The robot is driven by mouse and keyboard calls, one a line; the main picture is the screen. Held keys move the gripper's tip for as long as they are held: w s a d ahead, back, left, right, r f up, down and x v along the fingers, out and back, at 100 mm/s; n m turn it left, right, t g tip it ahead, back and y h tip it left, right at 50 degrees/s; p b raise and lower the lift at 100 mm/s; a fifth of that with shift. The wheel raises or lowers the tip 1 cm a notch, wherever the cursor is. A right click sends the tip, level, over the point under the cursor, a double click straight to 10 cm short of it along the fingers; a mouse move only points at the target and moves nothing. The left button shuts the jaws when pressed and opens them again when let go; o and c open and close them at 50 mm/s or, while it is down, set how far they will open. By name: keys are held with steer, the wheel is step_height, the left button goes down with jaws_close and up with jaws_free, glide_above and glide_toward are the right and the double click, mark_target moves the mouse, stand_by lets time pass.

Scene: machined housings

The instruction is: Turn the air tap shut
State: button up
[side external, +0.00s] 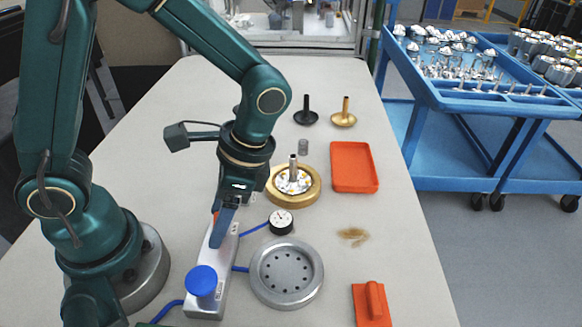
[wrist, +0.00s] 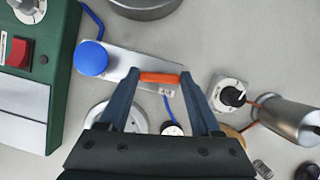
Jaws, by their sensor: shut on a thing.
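The air tap's orange-red lever (wrist: 160,77) lies across the space between my fingertips in the wrist view. My gripper (wrist: 160,78) is shut on this lever, with one finger at each end. The lever sits on a pale metal block (wrist: 118,66) with a label beside it and a blue round knob (wrist: 91,58) at its other end. In the side view my gripper (side external: 222,228) reaches down onto the far part of the block (side external: 208,262). Only a bit of the lever (side external: 215,216) shows there behind the blue fingers. The blue knob (side external: 201,281) is at the near end.
A gauge (side external: 281,222) and a round plate with holes (side external: 287,273) stand right of the block, joined by blue hoses. A brass ring fixture (side external: 293,187) is behind. A red tray (side external: 354,167) and an orange handled block (side external: 371,303) lie farther right.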

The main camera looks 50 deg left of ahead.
steer(key=shift+m+t+y, duration=0.3)
steer(key=shift+m, duration=0.8)
steer(key=shift+s, duration=0.1)
steer(key=o, duration=1.4)
steer(key=shift+v, duration=2.6)
